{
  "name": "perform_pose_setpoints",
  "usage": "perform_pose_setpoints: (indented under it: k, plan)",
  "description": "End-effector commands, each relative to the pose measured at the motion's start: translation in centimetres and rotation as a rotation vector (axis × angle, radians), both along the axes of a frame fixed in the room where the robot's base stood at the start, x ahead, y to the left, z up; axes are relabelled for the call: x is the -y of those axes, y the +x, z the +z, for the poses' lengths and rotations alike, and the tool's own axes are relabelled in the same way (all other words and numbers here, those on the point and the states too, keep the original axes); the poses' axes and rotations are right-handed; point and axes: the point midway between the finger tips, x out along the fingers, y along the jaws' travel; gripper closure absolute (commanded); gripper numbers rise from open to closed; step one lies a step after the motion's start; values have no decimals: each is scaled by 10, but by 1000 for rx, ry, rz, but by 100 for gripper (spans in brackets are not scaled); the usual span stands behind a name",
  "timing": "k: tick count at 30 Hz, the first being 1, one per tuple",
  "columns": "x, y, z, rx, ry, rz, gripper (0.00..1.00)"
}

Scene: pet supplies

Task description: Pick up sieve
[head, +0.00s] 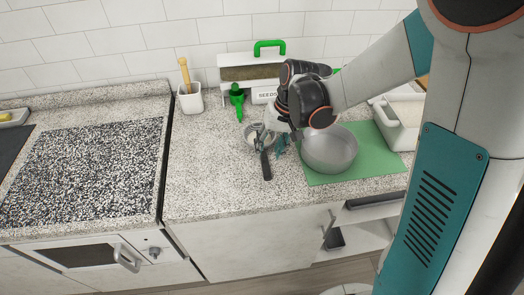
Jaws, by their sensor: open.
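The sieve (266,166) lies on the speckled countertop. Its black handle points toward the front edge, and its round metal head is partly hidden by my gripper. My gripper (269,138) is open over the head end of the sieve, with its fingers reaching down around that area. I cannot tell whether the fingers touch the sieve.
A grey metal bowl (330,149) stands on a green mat (374,151) close to the right of the gripper. Behind are a green scoop (236,97), a seed box (236,74) and a white cup (190,101). The counter (208,178) is clear at front left.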

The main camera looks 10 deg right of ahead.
Motion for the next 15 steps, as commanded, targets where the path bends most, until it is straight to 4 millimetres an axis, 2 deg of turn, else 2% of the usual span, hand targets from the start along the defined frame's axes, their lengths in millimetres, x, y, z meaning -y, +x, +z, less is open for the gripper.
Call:
perform_pose_setpoints:
  k: [10, 15]
  plan:
    - [-14, -1, -43, 1, 0, 2, 56]
    - [-16, -1, -48, 1, 0, 0, 56]
